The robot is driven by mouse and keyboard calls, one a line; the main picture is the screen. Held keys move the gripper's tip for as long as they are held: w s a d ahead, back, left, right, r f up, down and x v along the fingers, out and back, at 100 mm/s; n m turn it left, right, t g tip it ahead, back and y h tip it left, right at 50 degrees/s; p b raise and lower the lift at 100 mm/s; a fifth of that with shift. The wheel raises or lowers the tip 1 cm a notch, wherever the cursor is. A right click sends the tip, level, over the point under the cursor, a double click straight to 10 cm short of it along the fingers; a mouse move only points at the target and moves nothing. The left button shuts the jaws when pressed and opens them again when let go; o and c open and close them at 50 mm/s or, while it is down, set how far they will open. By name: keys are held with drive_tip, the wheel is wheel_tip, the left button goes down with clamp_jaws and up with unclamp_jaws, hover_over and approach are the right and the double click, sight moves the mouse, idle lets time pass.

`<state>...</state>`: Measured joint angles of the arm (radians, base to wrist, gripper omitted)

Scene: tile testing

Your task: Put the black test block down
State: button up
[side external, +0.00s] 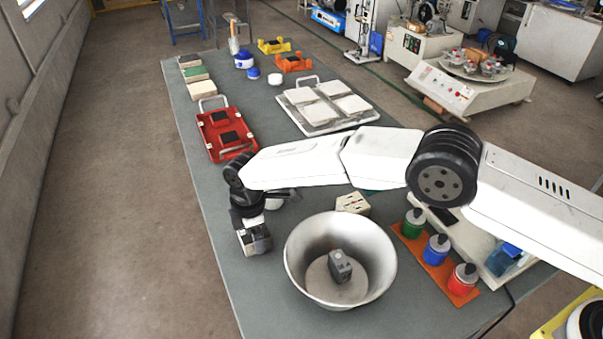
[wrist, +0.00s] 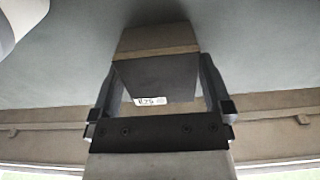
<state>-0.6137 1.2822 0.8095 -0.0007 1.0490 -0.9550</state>
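My gripper (side external: 255,240) is low over the near left side of the grey table, left of the metal bowl. In the wrist view, my gripper (wrist: 160,88) has its two fingers on either side of a dark block with a brown band and a small white label, the black test block (wrist: 155,78). The fingers appear shut on it. In the side view the block is mostly hidden by the gripper. I cannot tell whether its underside touches the table. Two other black blocks sit in the red tray (side external: 208,152) farther back.
The metal bowl (side external: 300,248) with a dark grey block (side external: 340,266) inside stands close to my gripper's right. An orange rack (side external: 408,243) holds green, blue and red bottles. A white tray with pale tiles (side external: 318,130) lies farther back. The table's left edge is near; a bare strip lies in front.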

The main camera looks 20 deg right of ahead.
drive_tip(key=shift+r, duration=0.1)
wheel_tip(320, 180, up, 12)
idle(0.6)
idle(0.5)
drive_tip(key=s+d+r+m+t, duration=0.15)
drive_tip(key=d+m, duration=0.35)
drive_tip(key=d, duration=0.6)
drive_tip(key=s+d+r+m, duration=0.2)
drive_tip(key=d+m, duration=0.2)
drive_tip(key=d, duration=0.6)
drive_tip(key=s+d+f+m+t, duration=0.1)
drive_tip(key=s+d+f+m, duration=0.1)
drive_tip(key=s+d+m, duration=0.7)
drive_tip(key=s+d, duration=0.6)
drive_tip(key=s, duration=0.4)
drive_tip(key=shift+s+f, duration=0.2)
